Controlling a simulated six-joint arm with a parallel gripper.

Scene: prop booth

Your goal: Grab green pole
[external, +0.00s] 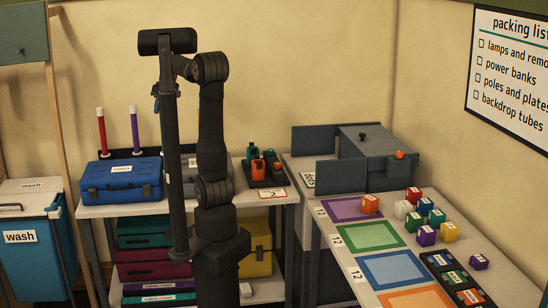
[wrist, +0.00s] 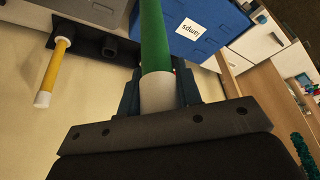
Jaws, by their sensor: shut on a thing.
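The green pole (wrist: 155,40) shows in the wrist view, running up from between my jaws to the top edge. Its near end is a white section (wrist: 158,92). My gripper (wrist: 160,88) is shut on this white end, with a dark finger on each side. In the external view, my arm and a dark post cover most of the gripper, and the green pole cannot be made out there.
A yellow pole (wrist: 55,70) sits in a dark rack. Red (external: 101,135) and purple (external: 134,130) poles stand behind the blue lamps case (external: 120,181). Orange and dark items (external: 258,167) sit right of my arm. Colored blocks (external: 426,235) cover part of the right table.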

